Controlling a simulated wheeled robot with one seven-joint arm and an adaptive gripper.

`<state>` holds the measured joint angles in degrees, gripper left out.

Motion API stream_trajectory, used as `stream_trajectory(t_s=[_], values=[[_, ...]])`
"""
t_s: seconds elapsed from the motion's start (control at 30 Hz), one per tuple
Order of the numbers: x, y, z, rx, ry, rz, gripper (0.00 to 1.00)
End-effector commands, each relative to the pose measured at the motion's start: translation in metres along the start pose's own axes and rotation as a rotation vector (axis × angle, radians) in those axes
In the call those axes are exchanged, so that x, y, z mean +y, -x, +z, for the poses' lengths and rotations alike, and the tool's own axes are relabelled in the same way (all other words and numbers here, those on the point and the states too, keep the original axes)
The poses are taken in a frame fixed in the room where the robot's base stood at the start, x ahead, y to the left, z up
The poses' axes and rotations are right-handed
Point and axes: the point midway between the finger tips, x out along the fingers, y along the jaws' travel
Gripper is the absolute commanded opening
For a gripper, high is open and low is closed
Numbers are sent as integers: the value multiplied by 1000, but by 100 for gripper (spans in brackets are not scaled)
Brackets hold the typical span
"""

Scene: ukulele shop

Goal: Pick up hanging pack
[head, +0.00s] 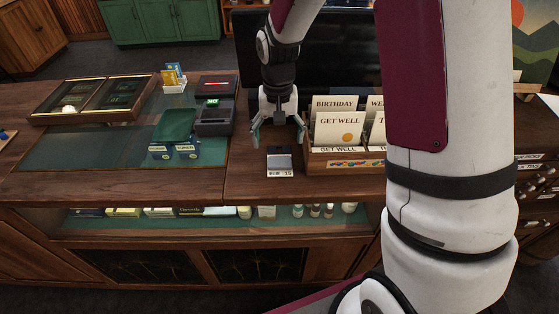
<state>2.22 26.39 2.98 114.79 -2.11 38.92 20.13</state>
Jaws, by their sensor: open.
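A small flat pack (280,161) with a grey upper part and a pale printed strip along its near edge lies on the wooden counter. It looks like the hanging pack, but it is too small to read clearly. My gripper (278,139) points down just behind and above the pack, with its two fingers spread to either side. Nothing is between the fingers. I cannot tell how high the fingertips are above the counter.
A wooden card rack (345,160) with greeting cards stands close to the right of the pack. A payment terminal (214,120) stands to the left. A glass-topped section (80,148) and a framed tray (92,99) lie further left. The counter's front edge is near the pack.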

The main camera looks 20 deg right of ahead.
Motion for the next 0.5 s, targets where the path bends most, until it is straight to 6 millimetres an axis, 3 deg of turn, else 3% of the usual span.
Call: stream_trajectory(t_s=[0.5], values=[[4, -49, 2, -3, 1, 1, 82]])
